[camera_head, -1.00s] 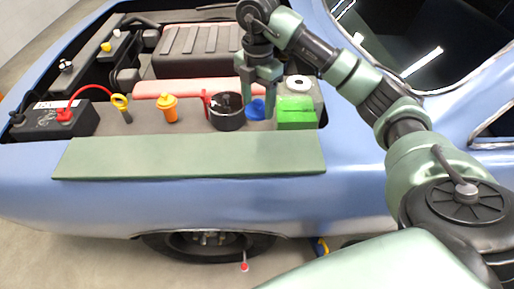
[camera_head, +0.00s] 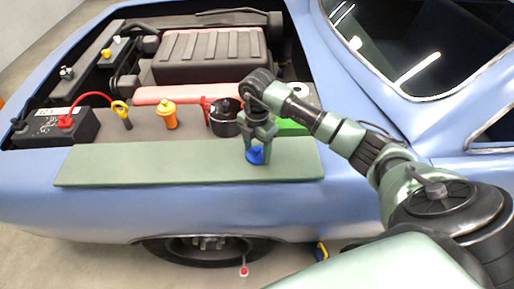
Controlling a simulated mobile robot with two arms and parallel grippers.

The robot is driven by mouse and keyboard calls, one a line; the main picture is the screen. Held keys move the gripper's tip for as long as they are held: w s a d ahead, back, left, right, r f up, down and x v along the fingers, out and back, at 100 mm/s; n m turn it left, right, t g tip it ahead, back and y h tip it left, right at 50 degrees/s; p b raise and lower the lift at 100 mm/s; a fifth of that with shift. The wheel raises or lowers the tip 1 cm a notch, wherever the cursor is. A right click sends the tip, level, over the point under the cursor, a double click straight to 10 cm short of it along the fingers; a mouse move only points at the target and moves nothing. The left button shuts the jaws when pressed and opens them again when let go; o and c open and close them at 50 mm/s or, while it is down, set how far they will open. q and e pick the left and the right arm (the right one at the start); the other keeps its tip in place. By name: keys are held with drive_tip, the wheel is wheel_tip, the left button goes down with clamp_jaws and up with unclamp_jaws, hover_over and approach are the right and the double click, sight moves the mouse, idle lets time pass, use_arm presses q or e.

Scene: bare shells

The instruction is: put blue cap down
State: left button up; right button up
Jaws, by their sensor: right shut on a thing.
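The blue cap (camera_head: 256,156) is in my right gripper (camera_head: 257,148), at the lower ends of its fingers. The gripper is shut on the cap and hangs over the right part of the green mat (camera_head: 150,164) on the car's fender. The cap is close to the mat; I cannot tell whether it touches it. My left gripper is not in view.
The open engine bay lies behind the mat. It holds a battery (camera_head: 55,124), a yellow dipstick ring (camera_head: 121,109), an orange cap (camera_head: 167,112), a black round container (camera_head: 224,118) and a green block (camera_head: 292,128), partly hidden by my arm. The mat's left and middle are clear.

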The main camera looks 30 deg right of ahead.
sight(257, 148)
drive_tip(key=shift+f, duration=0.15)
drive_tip(key=o, duration=1.3)
drive_tip(key=shift+o, duration=0.2)
wheel_tip(257, 148, up, 12)
drive_tip(key=b, duration=0.2)
drive_tip(key=shift+r+b, duration=0.2)
drive_tip(key=shift+b, duration=0.1)
